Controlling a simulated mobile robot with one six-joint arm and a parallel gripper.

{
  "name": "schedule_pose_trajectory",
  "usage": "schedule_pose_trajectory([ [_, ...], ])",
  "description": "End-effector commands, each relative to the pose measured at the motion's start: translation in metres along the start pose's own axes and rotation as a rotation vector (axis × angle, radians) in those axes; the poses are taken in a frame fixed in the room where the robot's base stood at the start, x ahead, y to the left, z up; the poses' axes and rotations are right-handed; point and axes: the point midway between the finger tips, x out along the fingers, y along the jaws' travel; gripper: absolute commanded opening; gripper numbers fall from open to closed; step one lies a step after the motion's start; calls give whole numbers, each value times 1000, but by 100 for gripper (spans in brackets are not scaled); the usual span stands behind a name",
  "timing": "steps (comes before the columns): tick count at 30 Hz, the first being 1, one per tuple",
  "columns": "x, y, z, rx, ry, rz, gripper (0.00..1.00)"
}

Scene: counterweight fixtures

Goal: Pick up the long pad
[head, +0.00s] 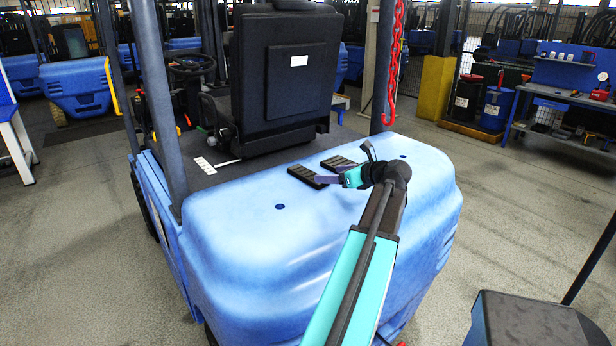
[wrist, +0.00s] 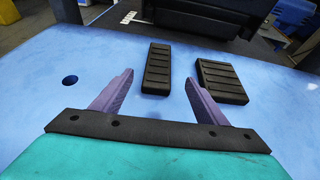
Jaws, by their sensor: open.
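Two black ribbed pads lie on the blue counterweight (head: 290,240) of a forklift. The left, narrower one looks like the long pad (wrist: 157,68); it also shows in the head view (head: 303,174). The wider pad (wrist: 222,83) lies just right of it, with a clear gap; in the head view it is the farther one (head: 338,163). My gripper (wrist: 160,76) is open, with its purple fingers apart. In the wrist view the near part of the long pad shows between the fingertips. I cannot tell the fingers' height above it, and no contact is visible.
The black seat (head: 290,75) stands behind the pads. A red chain hook (head: 393,75) hangs beside the dark right post. A small round hole (head: 280,207) is in the counterweight on the near side. The blue surface around the pads is otherwise clear.

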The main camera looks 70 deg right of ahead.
Motion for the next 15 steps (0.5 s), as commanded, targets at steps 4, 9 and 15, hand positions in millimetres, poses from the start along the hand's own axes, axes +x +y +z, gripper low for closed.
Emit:
schedule_pose_trajectory([
  [4,22,0,2,0,1,2,67],
  [9,45,-1,1,1,1,1,67],
  [15,58,0,0,0,1,0,67],
])
